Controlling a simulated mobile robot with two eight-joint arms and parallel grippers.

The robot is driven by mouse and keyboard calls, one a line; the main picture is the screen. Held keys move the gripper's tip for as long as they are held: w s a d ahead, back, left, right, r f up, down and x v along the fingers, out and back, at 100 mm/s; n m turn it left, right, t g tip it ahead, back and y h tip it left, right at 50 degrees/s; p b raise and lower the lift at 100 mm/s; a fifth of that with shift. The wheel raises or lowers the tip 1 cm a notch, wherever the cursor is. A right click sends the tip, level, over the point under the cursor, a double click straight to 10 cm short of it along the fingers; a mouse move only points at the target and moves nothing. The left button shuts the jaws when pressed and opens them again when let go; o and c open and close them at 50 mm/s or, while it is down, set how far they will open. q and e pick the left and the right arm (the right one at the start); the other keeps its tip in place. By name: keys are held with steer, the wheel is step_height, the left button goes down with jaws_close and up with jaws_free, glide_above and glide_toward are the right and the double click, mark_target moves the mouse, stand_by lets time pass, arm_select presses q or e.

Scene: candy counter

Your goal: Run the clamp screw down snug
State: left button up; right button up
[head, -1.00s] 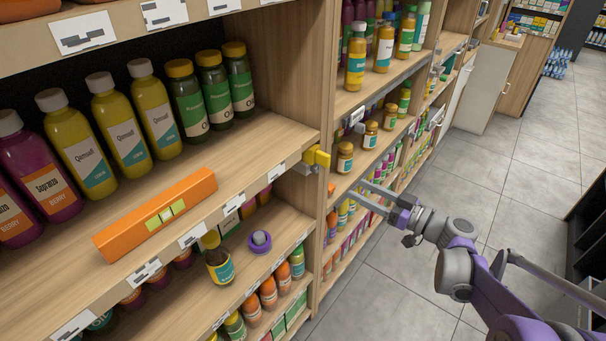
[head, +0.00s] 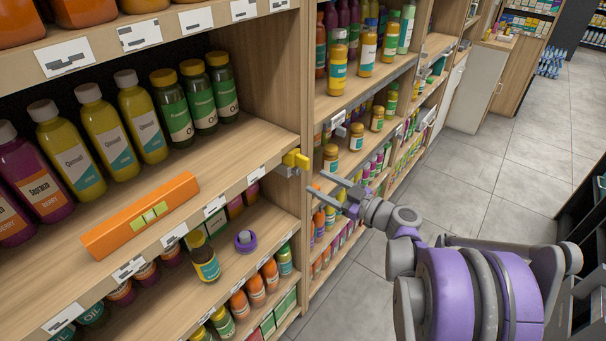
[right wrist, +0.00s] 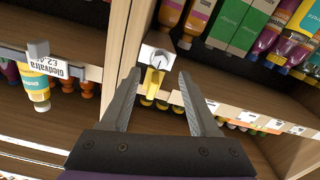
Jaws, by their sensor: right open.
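The clamp with its yellow screw handle (head: 295,160) sits on the front edge of the shelf, at the upright between two shelf bays. In the right wrist view the yellow handle (right wrist: 153,83) hangs below a pale metal bracket. My right gripper (head: 318,181) is open and empty, just right of and a little below the handle in the head view. In the right wrist view the open fingers (right wrist: 158,76) point at the clamp, with the handle between their tips in the picture; contact cannot be made out. My left gripper is not in view.
The tiled aisle floor (head: 500,165) at right is open.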

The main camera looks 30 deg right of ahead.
mark_target(299, 172)
steer(key=x, duration=0.5)
steer(key=shift+w+a, duration=0.15)
steer(key=shift+w, duration=0.15)
jaws_close()
